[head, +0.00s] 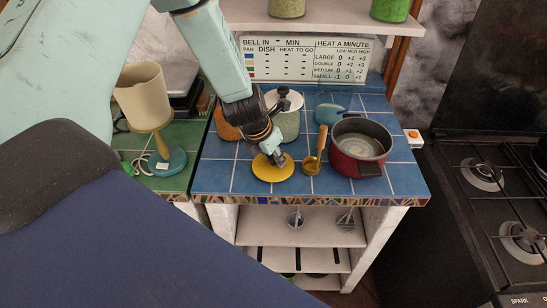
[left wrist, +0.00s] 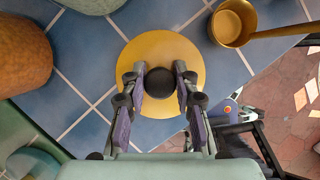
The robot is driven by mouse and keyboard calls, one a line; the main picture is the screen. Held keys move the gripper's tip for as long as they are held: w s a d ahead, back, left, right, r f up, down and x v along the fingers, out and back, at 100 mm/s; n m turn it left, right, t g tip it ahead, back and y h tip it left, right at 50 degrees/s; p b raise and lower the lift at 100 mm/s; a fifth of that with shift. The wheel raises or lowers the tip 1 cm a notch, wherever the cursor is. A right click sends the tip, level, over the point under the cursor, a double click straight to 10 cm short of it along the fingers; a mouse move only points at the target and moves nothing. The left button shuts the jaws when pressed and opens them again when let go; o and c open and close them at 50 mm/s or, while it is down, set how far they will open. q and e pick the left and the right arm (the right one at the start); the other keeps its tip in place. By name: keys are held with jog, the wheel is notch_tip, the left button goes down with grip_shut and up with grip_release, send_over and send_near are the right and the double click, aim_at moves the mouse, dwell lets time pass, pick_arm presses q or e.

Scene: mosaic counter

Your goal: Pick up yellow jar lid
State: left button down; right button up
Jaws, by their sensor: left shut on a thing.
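The yellow jar lid (head: 272,170) is a flat disc at the front of the blue tiled counter, left of the ladle and pot. In the left wrist view the lid (left wrist: 160,48) shows from above with a round black knob (left wrist: 160,82) at its middle. My left gripper (head: 272,156) reaches down onto it. In the left wrist view the fingers of my left gripper (left wrist: 160,80) are closed on both sides of the knob. Whether the lid touches the counter is hard to tell. My right gripper is not in view.
A brass ladle (head: 313,164) stands close right of the lid, beside a red pot (head: 357,165). A white canister (head: 289,122) and an orange jar (head: 228,127) stand behind. A beige lamp (head: 145,98) is at left, a black stove (head: 490,200) at right.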

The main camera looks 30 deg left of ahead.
pick_arm(q)
notch_tip(320, 180, up, 9)
jog(key=p, duration=0.6)
jog(key=shift+f, duration=0.2)
jog(key=shift+r+p, duration=0.55)
jog(key=shift+p, duration=0.1)
